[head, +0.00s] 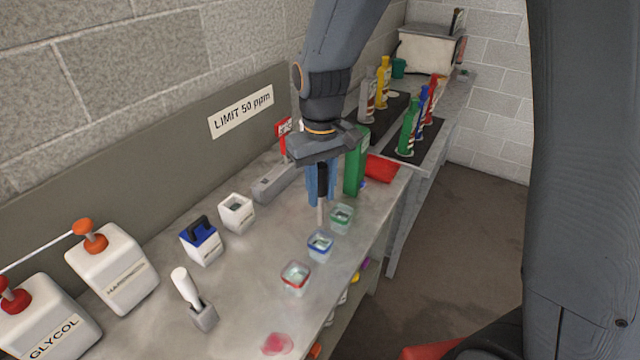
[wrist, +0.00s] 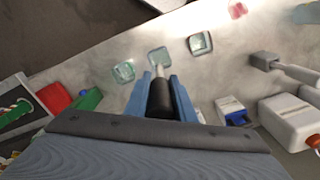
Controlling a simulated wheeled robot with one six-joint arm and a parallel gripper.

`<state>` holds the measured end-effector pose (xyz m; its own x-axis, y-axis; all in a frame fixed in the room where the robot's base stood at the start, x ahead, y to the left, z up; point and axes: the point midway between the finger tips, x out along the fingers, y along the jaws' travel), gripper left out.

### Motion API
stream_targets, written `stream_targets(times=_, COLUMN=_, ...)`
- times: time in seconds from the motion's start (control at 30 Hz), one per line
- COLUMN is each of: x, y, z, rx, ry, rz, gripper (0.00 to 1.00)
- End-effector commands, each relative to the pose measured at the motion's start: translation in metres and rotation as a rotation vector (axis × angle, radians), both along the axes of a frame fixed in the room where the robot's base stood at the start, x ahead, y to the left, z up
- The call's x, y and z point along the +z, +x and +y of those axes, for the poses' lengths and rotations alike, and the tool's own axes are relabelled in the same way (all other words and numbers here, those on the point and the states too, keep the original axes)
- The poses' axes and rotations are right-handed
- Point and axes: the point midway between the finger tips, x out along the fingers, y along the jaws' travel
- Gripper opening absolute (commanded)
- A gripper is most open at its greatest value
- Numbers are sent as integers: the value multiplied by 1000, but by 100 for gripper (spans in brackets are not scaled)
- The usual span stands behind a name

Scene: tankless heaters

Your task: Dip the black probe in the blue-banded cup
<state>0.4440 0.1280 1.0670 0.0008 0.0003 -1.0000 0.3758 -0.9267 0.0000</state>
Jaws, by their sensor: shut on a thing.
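My gripper (head: 321,192) is shut on the black probe (head: 322,178), which hangs upright with its thin metal tip down. In the wrist view the probe (wrist: 160,98) sits between the blue fingers. The blue-banded cup (head: 320,246) is a small clear square cup on the bench. In the head view the tip ends at its far rim; in the wrist view it overlaps the near edge of this cup (wrist: 159,57). I cannot tell the tip's height over the rim. A green-banded cup (head: 341,218) and a red-banded cup (head: 295,278) stand on either side.
A blue-topped white box (head: 201,243), an open white box (head: 236,212) and a grey holder with a white-handled tool (head: 203,316) stand left. White jugs (head: 113,279) are at the near left. The bench edge is right of the cups.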

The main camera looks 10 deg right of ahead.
Motion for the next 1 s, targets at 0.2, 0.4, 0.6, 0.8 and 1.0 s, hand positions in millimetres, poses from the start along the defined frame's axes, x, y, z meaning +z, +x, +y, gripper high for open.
stream_targets(times=0.2, x=-22, y=1, z=0, rx=0, ry=0, rz=0, gripper=0)
stream_targets(times=0.4, x=-39, y=0, z=0, rx=0, ry=0, rz=0, gripper=0)
stream_targets(times=0.6, x=-56, y=0, z=0, rx=0, ry=-1, rz=2, gripper=0)
stream_targets(times=0.8, x=-74, y=0, z=0, rx=0, ry=0, rz=1, gripper=0)
stream_targets(times=1.0, x=-88, y=1, z=0, rx=0, ry=0, rz=0, gripper=0)
